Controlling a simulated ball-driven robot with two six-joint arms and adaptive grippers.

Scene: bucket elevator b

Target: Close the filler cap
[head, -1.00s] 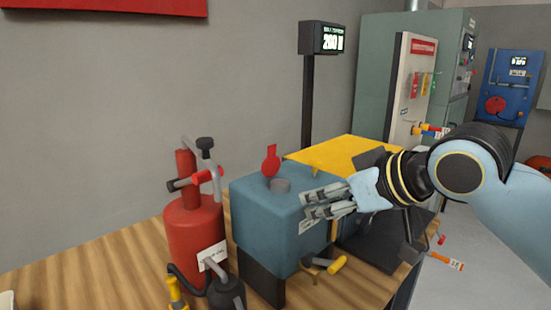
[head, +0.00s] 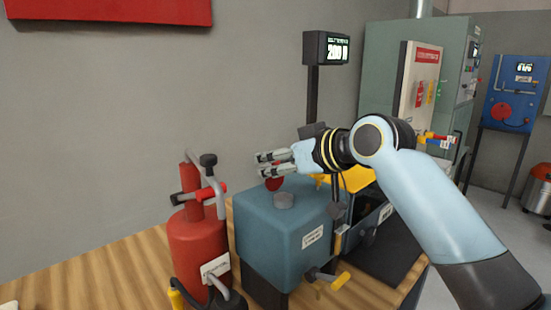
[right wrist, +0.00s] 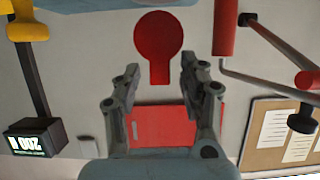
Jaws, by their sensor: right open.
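The filler cap (head: 274,184) is red and stands raised beside the short grey filler neck (head: 284,200) on top of the blue tank (head: 275,235). The neck is uncovered. My right gripper (head: 260,164) is open and empty, above the tank top at the cap, and its fingers hide the cap's upper part in the head view. In the right wrist view the cap (right wrist: 158,42) shows as a red disc with a tab, just beyond and between the two open fingertips (right wrist: 160,72). I cannot tell whether they touch. My left gripper is not in view.
A red cylinder with a grey handle (head: 198,245) stands left of the tank. A display on a post (head: 326,48) rises behind it.

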